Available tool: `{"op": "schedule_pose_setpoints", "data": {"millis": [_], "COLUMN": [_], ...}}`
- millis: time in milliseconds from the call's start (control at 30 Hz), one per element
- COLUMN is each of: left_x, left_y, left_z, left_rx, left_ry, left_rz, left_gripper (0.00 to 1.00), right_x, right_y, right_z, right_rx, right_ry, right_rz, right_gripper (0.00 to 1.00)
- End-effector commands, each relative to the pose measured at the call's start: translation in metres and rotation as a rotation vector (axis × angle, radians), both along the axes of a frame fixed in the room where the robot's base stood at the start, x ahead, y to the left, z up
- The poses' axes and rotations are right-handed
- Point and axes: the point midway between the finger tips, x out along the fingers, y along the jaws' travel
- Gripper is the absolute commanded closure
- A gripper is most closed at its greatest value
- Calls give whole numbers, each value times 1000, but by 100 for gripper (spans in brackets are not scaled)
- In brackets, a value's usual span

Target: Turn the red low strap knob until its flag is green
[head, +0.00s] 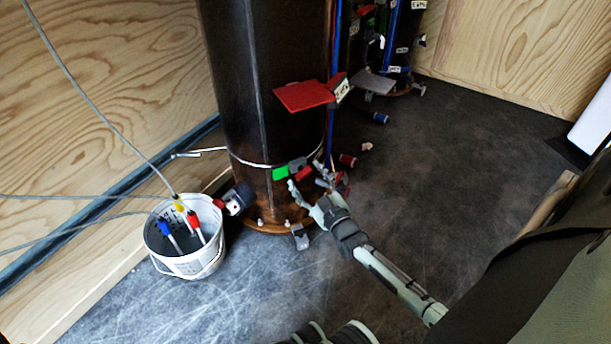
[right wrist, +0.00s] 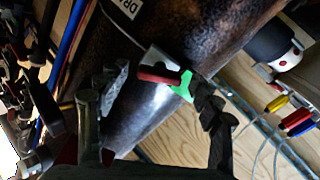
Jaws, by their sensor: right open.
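The low strap is a thin bright band around the dark upright cylinder (head: 265,80). On it sit a grey block (head: 297,164), the red knob (head: 305,174) and a green flag (head: 280,173). In the right wrist view the red knob (right wrist: 160,75) shows beside the green flag (right wrist: 186,87), between my fingers' directions. My right gripper (head: 308,188) is open and empty, just below and in front of the knob; its spread fingers (right wrist: 155,85) also show in the right wrist view. I see no contact with the knob. My left gripper is not in view.
A white bucket (head: 188,265) with coloured-handled cables stands left of the cylinder. A red plate (head: 303,96) juts out above the strap. Pipe fittings and a red-capped part (head: 347,160) crowd the right side. The floor (head: 450,160) to the right is mostly clear.

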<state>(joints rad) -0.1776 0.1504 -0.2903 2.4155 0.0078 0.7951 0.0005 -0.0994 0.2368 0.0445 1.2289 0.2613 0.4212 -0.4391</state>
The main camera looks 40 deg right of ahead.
Motion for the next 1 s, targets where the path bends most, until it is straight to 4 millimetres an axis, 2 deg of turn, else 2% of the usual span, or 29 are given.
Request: {"op": "schedule_pose_setpoints", "data": {"millis": [300,500,667,1000], "left_x": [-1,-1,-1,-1], "left_y": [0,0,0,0], "left_z": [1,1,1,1], "left_rx": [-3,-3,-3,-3], "left_ry": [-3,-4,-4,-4], "left_rz": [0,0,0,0], "left_gripper": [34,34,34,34], "right_x": [-67,-98,-108,-109], "right_y": [8,13,14,14], "right_z": [-1,-1,0,0], "right_rx": [1,-1,-1,0], "right_ry": [5,3,1,1], "right_rz": [-1,0,0,0], "right_gripper": [34,34,34,34]}}
